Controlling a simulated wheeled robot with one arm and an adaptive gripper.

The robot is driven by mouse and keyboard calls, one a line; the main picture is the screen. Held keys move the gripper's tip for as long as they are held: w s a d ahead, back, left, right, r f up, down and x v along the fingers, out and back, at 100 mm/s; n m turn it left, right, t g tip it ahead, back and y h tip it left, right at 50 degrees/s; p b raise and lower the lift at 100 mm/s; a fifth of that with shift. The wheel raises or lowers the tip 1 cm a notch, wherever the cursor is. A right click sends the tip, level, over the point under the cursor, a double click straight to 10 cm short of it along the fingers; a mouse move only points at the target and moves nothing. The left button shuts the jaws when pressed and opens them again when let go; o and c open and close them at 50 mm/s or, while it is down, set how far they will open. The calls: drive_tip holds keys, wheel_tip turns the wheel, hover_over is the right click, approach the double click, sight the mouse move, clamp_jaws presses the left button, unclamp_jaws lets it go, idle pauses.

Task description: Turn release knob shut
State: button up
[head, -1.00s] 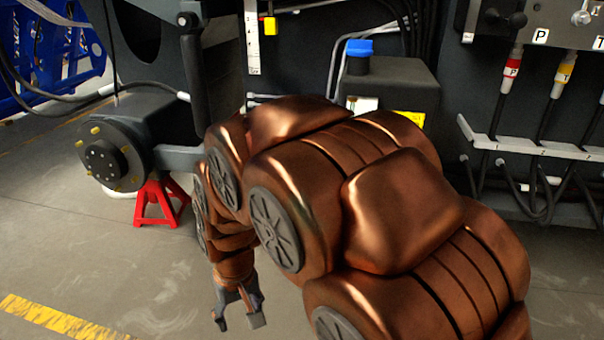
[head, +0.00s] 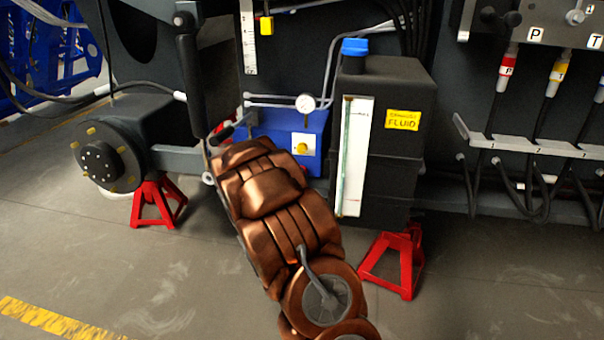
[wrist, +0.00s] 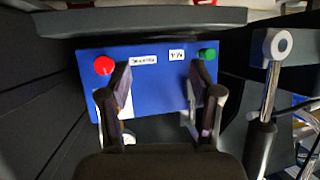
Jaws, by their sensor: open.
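A blue box (head: 275,125) stands low on the chassis in the head view, partly hidden by my arm. A yellow knob (head: 301,148) sits on a white plate on its front. In the wrist view a blue panel (wrist: 150,75) carries a red knob (wrist: 104,65) at left and a green knob (wrist: 207,52) at right, with two small white labels too blurred to read. I cannot tell which knob is the release knob. My gripper (wrist: 163,100) is open and empty in front of the panel, its fingertips just below the two knobs.
A black fluid tank (head: 402,140) with a blue cap stands right of the box, near a red stand (head: 398,258). A gauge (head: 305,103) sits above the box. A grey cylinder rod (wrist: 272,85) is close right of my gripper. The floor at left is open.

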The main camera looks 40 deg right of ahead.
sight(302, 170)
drive_tip(key=shift+w+d+f+m+t+h+b, duration=0.15)
drive_tip(key=shift+w+d+m+h+b, duration=0.55)
drive_tip(key=shift+d, duration=2.35)
drive_tip(key=shift+w+d+f+m+t+h+b, duration=0.2)
drive_tip(key=shift+d+h, duration=1.1)
drive_tip(key=shift+d, duration=1.7)
drive_tip(key=shift+w+d+r+m+t+h+b, duration=0.15)
drive_tip(key=shift+w+d+h+b, duration=0.6)
drive_tip(key=shift+d, duration=2.3)
drive_tip(key=shift+s+f+h+p, duration=0.1)
drive_tip(key=shift+s+h+p, duration=0.15)
drive_tip(key=shift+p, duration=0.15)
drive_tip(key=shift+c, duration=0.3)
drive_tip(key=c, duration=1.1)
drive_tip(key=shift+m+p, duration=0.25)
drive_tip(key=shift+p, duration=0.05)
